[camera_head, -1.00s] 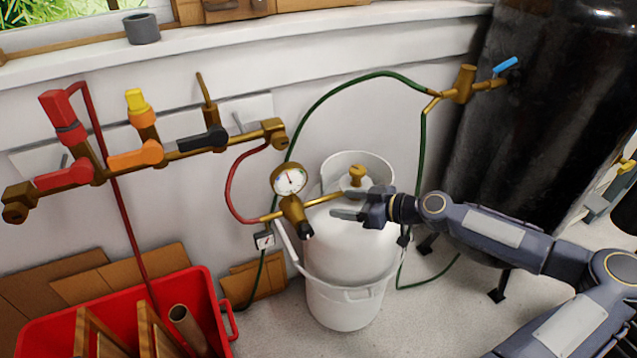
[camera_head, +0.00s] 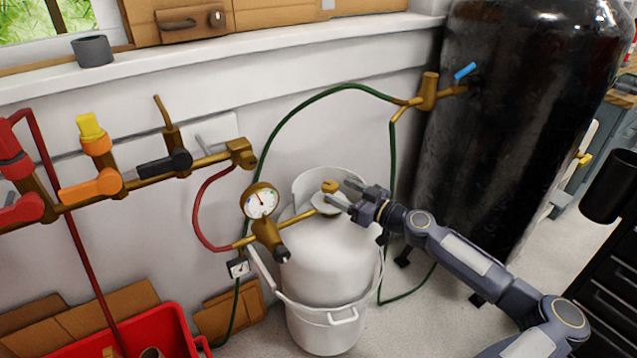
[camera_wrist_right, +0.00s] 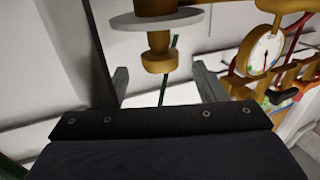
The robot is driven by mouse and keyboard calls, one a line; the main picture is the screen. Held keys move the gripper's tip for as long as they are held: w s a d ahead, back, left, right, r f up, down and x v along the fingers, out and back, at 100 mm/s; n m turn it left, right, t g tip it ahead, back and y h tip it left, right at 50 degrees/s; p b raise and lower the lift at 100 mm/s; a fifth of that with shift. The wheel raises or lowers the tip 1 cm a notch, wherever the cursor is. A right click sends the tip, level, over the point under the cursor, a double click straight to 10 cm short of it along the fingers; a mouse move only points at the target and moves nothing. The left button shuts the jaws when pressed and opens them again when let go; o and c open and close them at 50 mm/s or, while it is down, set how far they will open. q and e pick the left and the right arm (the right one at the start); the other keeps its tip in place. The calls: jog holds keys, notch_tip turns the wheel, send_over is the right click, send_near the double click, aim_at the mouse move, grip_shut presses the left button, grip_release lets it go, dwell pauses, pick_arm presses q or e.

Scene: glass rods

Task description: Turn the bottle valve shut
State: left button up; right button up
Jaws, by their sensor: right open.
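The white gas bottle (camera_head: 322,262) stands upright in a white bucket (camera_head: 318,335). Its brass valve knob (camera_head: 331,187) sits on top, above a pale round collar. My right gripper (camera_head: 342,192) comes in from the right at the height of the knob, its fingers spread and pointing at it. In the right wrist view the brass knob (camera_wrist_right: 158,58) and a grey disc (camera_wrist_right: 155,19) appear between and ahead of the open fingers (camera_wrist_right: 163,82). I see no clear contact with the knob. My left gripper is not in view.
A pressure gauge (camera_head: 261,200) and brass regulator (camera_head: 268,236) sit just left of the valve. A green hose (camera_head: 310,104) arches behind. A tall black tank (camera_head: 520,130) stands at the right. A valve manifold (camera_head: 140,180) runs along the left wall; a red crate (camera_head: 150,335) lies below.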

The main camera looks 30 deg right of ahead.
aim_at(323, 182)
jog(key=x, duration=0.6)
jog(key=shift+w+a, duration=0.2)
jog(key=shift+w, duration=0.15)
jog(key=c, duration=1)
